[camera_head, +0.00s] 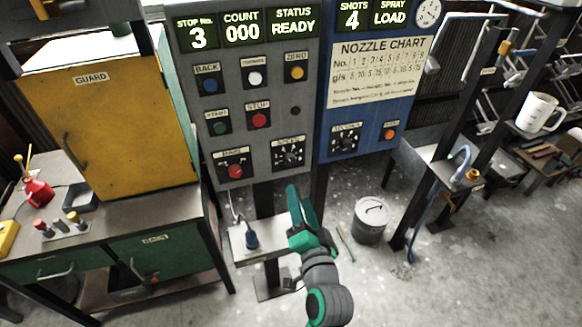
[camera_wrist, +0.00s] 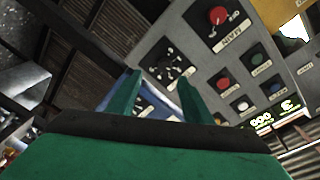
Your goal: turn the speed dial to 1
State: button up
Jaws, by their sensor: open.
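A black dial (camera_head: 289,154) with white marks around it sits at the lower right of the grey control panel (camera_head: 243,95). Its label is too blurred to read surely, and I cannot tell its setting. A similar black dial (camera_head: 345,139) is on the blue panel (camera_head: 366,115) to the right. My gripper (camera_head: 294,192) is below the grey panel's dial in the head view. In the wrist view, my gripper (camera_wrist: 160,85) is open and empty, and the grey panel's dial (camera_wrist: 168,70) shows between and beyond its fingertips. The blue panel's dial is partly hidden by the fingers.
A red knob (camera_head: 235,171) is left of the grey panel's dial, with a red button (camera_head: 259,119) above. A small shelf (camera_head: 240,246) with a blue object stands below the panel. A yellow guard cabinet (camera_head: 110,120) is left; a metal bin (camera_head: 371,218) stands on the floor.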

aim_at(290, 163)
jog(key=x, duration=0.3)
jog(key=r+x, duration=0.1)
jog(key=x, duration=0.7)
jog(key=shift+w+a+r, duration=0.1)
jog(key=shift+w+r, duration=0.2)
jog(key=c, duration=1.1)
